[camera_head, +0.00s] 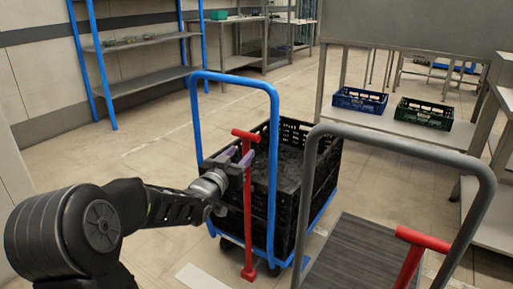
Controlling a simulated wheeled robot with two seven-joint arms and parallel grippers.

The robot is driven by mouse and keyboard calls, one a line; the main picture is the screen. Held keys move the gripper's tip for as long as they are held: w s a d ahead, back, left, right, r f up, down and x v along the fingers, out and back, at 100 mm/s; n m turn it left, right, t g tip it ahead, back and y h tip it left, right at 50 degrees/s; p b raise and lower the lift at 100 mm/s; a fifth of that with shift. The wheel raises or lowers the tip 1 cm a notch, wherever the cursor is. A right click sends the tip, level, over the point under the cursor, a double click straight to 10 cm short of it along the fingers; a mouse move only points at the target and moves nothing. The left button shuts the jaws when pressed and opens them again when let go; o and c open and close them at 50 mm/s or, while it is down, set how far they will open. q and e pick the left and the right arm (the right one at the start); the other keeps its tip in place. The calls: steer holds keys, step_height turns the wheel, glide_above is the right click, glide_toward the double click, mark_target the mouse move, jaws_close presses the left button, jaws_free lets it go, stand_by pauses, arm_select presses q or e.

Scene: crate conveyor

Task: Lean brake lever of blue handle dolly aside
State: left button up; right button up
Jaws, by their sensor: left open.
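The blue handle dolly (277,150) stands in the middle of the view and carries black crates (292,180). Its red brake lever (248,215) is upright in front of the handle frame, with a T-shaped top bar (245,135). My left gripper (239,157) is open at the upper part of the lever, just below the top bar. Its fingers look to be beside or around the lever shaft; I cannot tell whether they touch it. My right gripper is not in view.
A grey handle dolly (345,250) with its own red lever (410,257) stands close at the right, its platform empty. A blue crate (360,100) and a green crate (424,113) sit on a low shelf at the back right. Blue-framed shelving (150,85) stands back left.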

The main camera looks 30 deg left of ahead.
mark_target(244, 150)
arm_select(q)
steer(key=shift+w, duration=0.1)
steer(key=b+x, duration=0.1)
steer(key=x, duration=0.2)
steer(key=b+x, duration=0.1)
steer(key=x, duration=0.2)
steer(key=shift+w+f, duration=0.1)
steer(key=shift+f, duration=0.1)
steer(key=shift+w+a+r, duration=0.15)
steer(key=shift+w+a, duration=0.05)
steer(key=shift+w, duration=0.5)
steer(key=shift+c, duration=0.5)
jaws_close()
